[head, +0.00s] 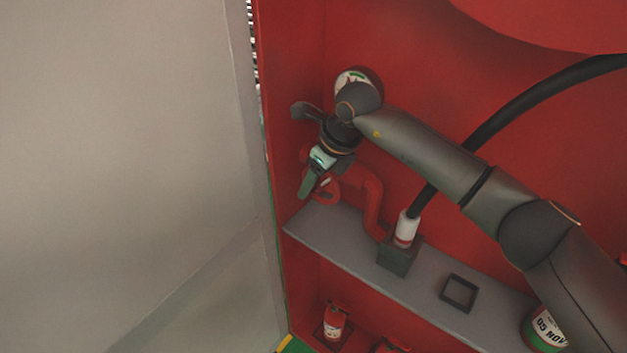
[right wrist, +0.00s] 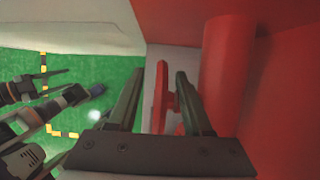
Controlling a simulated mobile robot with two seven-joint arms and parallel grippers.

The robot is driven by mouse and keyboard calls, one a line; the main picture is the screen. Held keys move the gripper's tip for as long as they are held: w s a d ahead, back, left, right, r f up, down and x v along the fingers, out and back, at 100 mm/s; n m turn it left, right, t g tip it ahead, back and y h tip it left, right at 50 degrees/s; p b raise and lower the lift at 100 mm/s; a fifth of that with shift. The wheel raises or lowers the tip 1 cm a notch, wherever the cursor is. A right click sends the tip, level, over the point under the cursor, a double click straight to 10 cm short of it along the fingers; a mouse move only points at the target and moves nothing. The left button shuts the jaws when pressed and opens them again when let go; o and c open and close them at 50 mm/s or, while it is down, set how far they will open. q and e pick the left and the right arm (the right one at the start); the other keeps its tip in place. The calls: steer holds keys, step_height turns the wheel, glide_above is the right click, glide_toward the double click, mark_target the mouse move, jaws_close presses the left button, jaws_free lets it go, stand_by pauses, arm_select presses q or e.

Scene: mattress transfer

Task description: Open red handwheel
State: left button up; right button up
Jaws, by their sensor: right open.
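The red handwheel (head: 327,192) sits on a red pipe (head: 372,200) inside the red cabinet, just above the grey shelf. My right gripper (head: 308,185) is at the handwheel and partly covers it in the head view. In the right wrist view the handwheel (right wrist: 163,98) shows nearly edge-on between the two open fingers of my right gripper (right wrist: 158,95). A gap shows between the left finger and the wheel. The right finger is close to the wheel; I cannot tell whether it touches. Dark parts at the left of the right wrist view look like my left arm; its jaws are unclear.
The grey shelf (head: 340,243) holds a dark square frame (head: 458,292) and a white-collared black hose (head: 405,230). Red extinguishers (head: 334,322) stand below. A large pale panel (head: 120,150) stands at the left. Green floor (right wrist: 100,70) shows beyond.

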jaws_close()
stand_by(0.4)
